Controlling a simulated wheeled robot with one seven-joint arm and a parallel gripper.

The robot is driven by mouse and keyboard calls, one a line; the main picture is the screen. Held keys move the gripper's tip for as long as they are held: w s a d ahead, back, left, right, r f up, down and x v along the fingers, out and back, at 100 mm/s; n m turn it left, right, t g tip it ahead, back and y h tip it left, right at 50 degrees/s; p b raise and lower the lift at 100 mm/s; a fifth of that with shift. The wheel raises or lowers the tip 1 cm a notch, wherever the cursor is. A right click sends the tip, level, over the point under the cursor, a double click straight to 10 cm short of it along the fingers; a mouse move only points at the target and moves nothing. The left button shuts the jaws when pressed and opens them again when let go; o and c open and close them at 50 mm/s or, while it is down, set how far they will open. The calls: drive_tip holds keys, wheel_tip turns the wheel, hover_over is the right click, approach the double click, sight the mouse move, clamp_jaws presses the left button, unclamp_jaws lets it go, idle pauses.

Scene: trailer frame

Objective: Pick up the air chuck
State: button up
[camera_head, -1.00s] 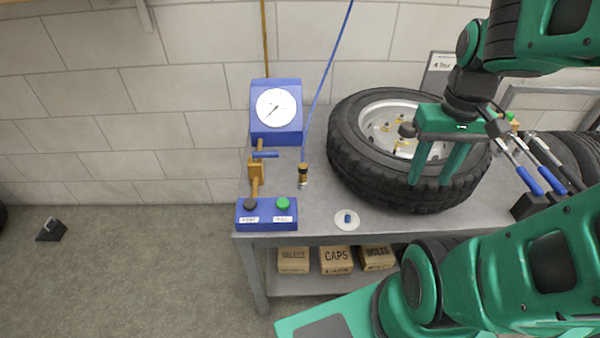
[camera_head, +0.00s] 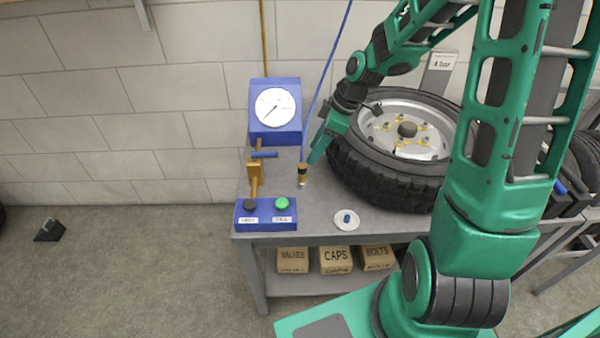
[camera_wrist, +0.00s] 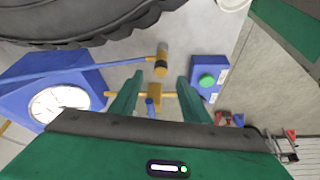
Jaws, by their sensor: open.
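The air chuck (camera_head: 302,174) is a small brass and dark fitting at the end of the blue hose (camera_head: 327,68). It stands at the left part of the grey workbench (camera_head: 325,213), left of the tyre. My gripper (camera_head: 312,160) is just above and to the right of it, pointing down. In the wrist view the air chuck (camera_wrist: 161,60) lies ahead of the open fingers (camera_wrist: 158,84), roughly midway between their lines. Nothing is between the fingertips that I can see as held.
The tyre (camera_head: 380,185) lies right of my gripper. A blue gauge box (camera_head: 262,130), brass valve (camera_head: 255,170) and blue button box (camera_head: 267,222) stand left. A white dish (camera_head: 346,221) with a blue cap sits in front.

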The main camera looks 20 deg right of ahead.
sight(303, 164)
drive_tip(key=shift+a+x, duration=0.2)
drive_tip(key=shift+x, duration=4.2)
drive_tip(key=shift+w+r, duration=0.1)
clamp_jaws()
